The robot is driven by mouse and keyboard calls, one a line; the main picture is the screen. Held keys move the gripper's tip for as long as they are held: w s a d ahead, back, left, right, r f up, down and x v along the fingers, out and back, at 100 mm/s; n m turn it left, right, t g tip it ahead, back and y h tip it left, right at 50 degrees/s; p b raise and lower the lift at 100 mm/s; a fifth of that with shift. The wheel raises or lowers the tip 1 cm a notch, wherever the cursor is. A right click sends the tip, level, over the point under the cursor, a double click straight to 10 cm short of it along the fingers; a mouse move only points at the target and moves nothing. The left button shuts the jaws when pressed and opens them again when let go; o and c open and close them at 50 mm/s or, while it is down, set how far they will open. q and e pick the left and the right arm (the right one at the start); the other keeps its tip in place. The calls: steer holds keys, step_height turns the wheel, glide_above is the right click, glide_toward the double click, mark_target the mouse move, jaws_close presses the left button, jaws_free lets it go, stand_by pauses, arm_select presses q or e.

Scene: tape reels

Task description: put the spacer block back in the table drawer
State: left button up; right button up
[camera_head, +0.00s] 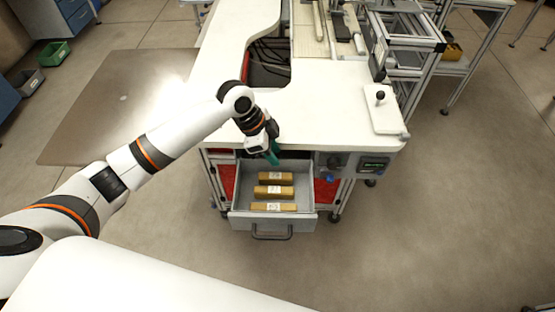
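The table drawer (236,207) is pulled open at the front of the white-topped table. Three tan blocks (274,191) with white labels lie in it, one behind the other; I cannot tell whether any of them is the task's spacer block. My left gripper (272,158) points down over the back of the drawer, by the table's front edge, behind the rearmost block. Something teal shows at its tip; it is too small to tell whether this is its fingers or a held thing. My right gripper is not in view.
The white table (310,122) stands above the drawer. A control box with a display (373,165) hangs right of the drawer. A white plate with a black knob (382,110) lies on the right of the tabletop. The floor before the drawer is clear.

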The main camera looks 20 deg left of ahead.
arm_select(q)
steer(key=w+v, duration=0.1)
steer(key=v, duration=0.7)
steer(key=shift+s+a+r+b, duration=0.15)
steer(key=shift+s+r+b, duration=0.1)
steer(key=shift+s+b, duration=0.25)
